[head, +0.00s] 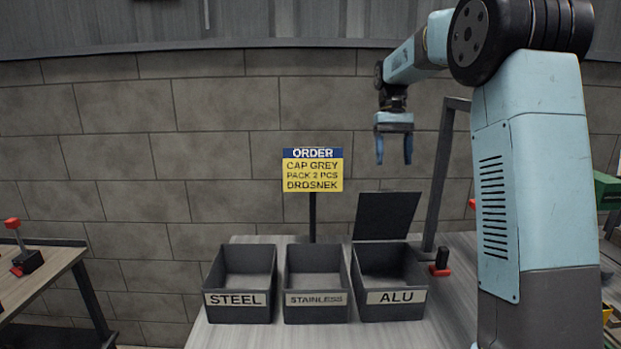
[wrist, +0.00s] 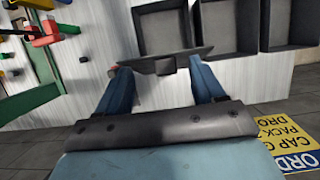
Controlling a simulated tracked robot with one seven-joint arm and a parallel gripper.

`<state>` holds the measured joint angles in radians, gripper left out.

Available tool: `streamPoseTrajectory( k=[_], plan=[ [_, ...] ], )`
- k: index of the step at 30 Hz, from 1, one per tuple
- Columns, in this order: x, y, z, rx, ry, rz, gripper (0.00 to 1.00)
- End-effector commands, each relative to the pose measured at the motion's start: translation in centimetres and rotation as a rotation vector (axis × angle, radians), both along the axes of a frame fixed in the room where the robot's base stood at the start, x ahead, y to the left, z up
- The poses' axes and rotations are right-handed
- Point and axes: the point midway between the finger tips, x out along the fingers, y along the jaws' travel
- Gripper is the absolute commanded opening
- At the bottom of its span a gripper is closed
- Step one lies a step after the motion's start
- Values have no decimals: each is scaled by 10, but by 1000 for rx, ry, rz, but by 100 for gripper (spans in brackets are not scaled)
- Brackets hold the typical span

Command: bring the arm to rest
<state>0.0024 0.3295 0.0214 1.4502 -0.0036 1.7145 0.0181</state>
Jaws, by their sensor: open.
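My gripper (head: 393,150) hangs in the air at the end of my light blue arm, in front of the brick wall and above the ALU bin. Its two blue fingers point down and stand apart, with nothing between them in the head view. In the wrist view my gripper (wrist: 163,75) also shows with its fingers spread. The dark raised panel behind the ALU bin shows beyond the fingertips there. My arm is bent, with its upper link upright at the right of the head view.
Bins labelled STEEL (head: 238,306), STAINLESS (head: 316,309) and ALU (head: 394,308) stand on the table (head: 265,239). An order sign (head: 313,170) stands behind them. A dark frame post (head: 440,175) rises right of my gripper. A side table (head: 40,270) is at left.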

Motion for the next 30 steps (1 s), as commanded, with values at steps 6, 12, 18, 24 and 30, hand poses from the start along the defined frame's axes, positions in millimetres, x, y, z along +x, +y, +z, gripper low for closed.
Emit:
streamPoseTrajectory(
  k=[6, 12, 18, 24, 30],
  plan=[
    [-51, -1, 22, -1, -120, 1, 68],
    [-97, -2, 33, -1, -230, 0, 68],
    [-144, -3, 37, -1, -338, 0, 68],
    [-191, -4, 33, 0, -447, -1, 68],
    [-236, -6, 22, 0, -556, 0, 68]
  ],
)
